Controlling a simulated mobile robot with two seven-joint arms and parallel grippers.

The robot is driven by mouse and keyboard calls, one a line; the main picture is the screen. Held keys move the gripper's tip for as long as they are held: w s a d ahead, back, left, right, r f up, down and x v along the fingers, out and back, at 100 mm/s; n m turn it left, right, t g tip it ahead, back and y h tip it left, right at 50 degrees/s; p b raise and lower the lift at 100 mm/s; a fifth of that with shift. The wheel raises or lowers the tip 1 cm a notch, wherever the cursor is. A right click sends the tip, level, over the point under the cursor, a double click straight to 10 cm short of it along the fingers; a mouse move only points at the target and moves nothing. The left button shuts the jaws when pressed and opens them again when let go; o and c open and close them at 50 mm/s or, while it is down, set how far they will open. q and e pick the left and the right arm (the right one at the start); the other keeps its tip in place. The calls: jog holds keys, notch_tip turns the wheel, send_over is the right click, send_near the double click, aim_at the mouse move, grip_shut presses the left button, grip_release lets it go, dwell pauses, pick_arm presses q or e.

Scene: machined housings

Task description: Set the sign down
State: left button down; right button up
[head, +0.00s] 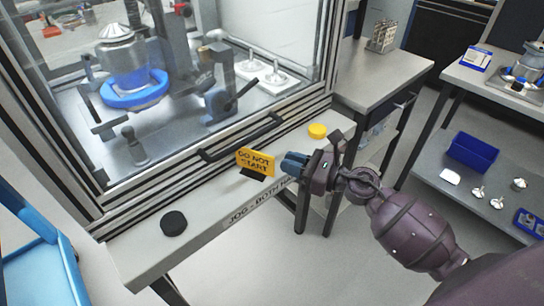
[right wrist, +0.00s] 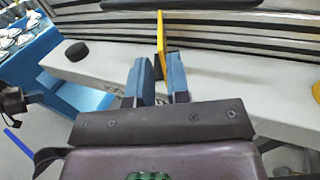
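In the right wrist view the sign (right wrist: 161,40) shows nearly edge-on. My right gripper (head: 289,161) is at the sign's right edge, with its blue fingers pointing at it. In the right wrist view the fingers (right wrist: 160,72) are apart, and the sign lines up with the gap between them, with space on both sides. I see no grip on it.
A black round puck (head: 174,223) lies on the ledge to the left, and a yellow round cap (head: 317,131) to the right. A black door handle (head: 241,138) runs just behind the sign. The ledge between puck and sign is clear.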

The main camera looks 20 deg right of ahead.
jog(key=shift+v, duration=2.1)
jog(key=s+f+n+g+h, duration=0.1)
jog(key=s+f+n+h, duration=0.5)
jog(key=n, duration=0.8)
jog(key=s+d+f+n+g+h, duration=0.1)
jog(key=s+f+n+h, duration=0.5)
jog(key=s+f+n, duration=0.6)
notch_tip(320, 180, down, 3)
jog(key=n, duration=0.2)
jog(key=shift+s+d+n, duration=0.2)
jog(key=shift+d+n, duration=0.05)
jog(key=shift+n, duration=0.05)
jog(key=shift+r, duration=0.2)
